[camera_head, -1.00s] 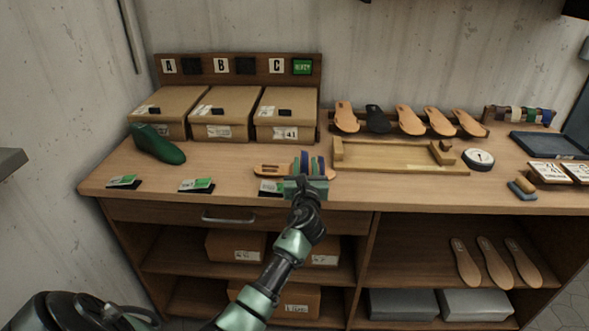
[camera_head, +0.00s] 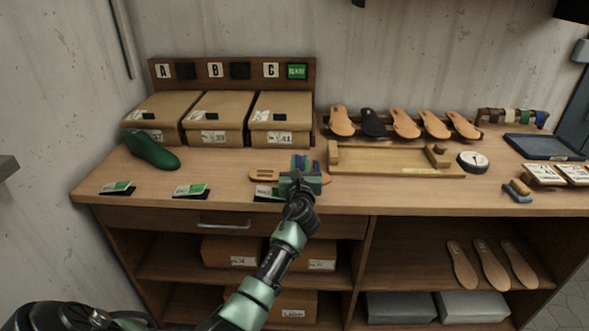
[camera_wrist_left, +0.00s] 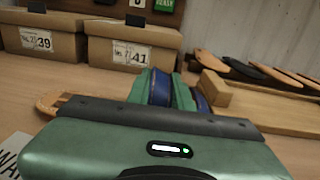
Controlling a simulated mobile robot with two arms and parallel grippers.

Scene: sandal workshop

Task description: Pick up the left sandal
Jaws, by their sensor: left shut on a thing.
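My left gripper (camera_head: 302,175) is at the strap part and shut on the sandal. The gripper body covers much of the sandal's right part. In the left wrist view the straps (camera_wrist_left: 161,88) rise beyond the gripper's dark edge, and one end of the sole (camera_wrist_left: 50,102) sticks out at the left. My right gripper is not in view.
Lidded boxes (camera_head: 214,134) stand behind, with a green shoe form (camera_head: 150,149) at left. A wooden frame (camera_head: 385,171) lies close at right, with a round dial (camera_head: 473,161) beyond it. Cards (camera_head: 190,191) lie along the front edge. Several soles (camera_head: 404,123) lean at the back.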

